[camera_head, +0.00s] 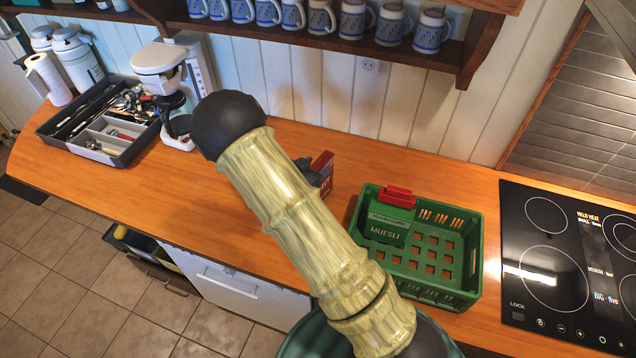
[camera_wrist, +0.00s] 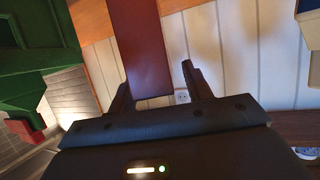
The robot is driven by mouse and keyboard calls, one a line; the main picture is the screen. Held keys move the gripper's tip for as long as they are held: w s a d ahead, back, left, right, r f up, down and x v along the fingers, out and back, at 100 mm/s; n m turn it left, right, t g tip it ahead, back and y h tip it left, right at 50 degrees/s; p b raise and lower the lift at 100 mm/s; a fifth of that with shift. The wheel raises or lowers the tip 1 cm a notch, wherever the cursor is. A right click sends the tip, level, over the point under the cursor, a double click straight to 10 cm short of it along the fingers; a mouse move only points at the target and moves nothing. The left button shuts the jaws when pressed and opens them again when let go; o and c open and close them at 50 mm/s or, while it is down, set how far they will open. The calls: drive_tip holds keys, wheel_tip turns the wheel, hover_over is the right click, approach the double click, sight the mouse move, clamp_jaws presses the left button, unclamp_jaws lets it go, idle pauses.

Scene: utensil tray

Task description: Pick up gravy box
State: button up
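The gravy box, a red box (camera_head: 323,160) with partly visible white lettering, stands on the wooden counter, largely hidden by my arm and gripper in the head view. In the wrist view a dark red box (camera_wrist: 140,40) reaches down from the top edge into the space between the fingers. My gripper (camera_head: 309,173) is right at the box. In the wrist view my gripper (camera_wrist: 156,76) has its fingers apart. The left finger is close against or overlapping the box. A gap shows between the box and the right finger. Contact on the left cannot be told.
A green crate (camera_head: 471,257) with a green muesli box (camera_head: 387,222) and a red item (camera_head: 398,196) stands right of my arm. A black cooktop (camera_head: 545,240) is further right. A utensil tray (camera_head: 130,155) and white coffee machine (camera_head: 160,58) are left. A mug shelf (camera_head: 440,58) hangs behind.

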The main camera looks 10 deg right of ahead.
clamp_jaws()
wheel_tip(320, 180, up, 10)
drive_tip(key=b, duration=0.2)
idle(0.5)
idle(0.4)
